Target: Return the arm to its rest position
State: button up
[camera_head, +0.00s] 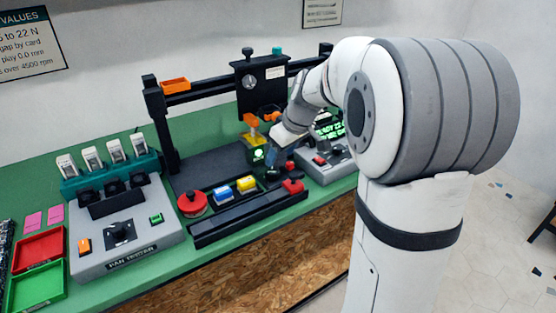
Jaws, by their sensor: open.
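My arm (430,110) rises large at the right and reaches left over the green bench. My gripper (272,160) is at its far end, low over the bench between the printer frame and the grey box with the lit screen. The gripper looks small and dark here, and its fingers are partly hard to make out. It is open, and I see nothing held in it. Whether it touches anything beside it cannot be told.
A black printer frame (165,130) with an orange-tipped head stands close behind the gripper. A fan tester (125,230), a red tray (38,250) and a green tray (36,287) are left.

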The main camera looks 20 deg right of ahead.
jog(key=shift+s+r, duration=0.1)
jog(key=shift+r, duration=0.2)
jog(key=s+a+r+m+p, duration=0.1)
jog(key=s+m+p, duration=0.1)
jog(key=s, duration=0.6)
jog(key=s+r+m+h+p, duration=0.1)
jog(key=s+r+m+p, duration=0.1)
jog(key=s, duration=0.7)
jog(key=s+a+r+m+g+h+p, duration=0.1)
jog(key=s+m+p, duration=0.1)
jog(key=s, duration=0.6)
jog(key=shift+s+a+r+p, duration=0.15)
jog(key=shift+s+a+p, duration=0.15)
jog(key=shift+p, duration=0.55)
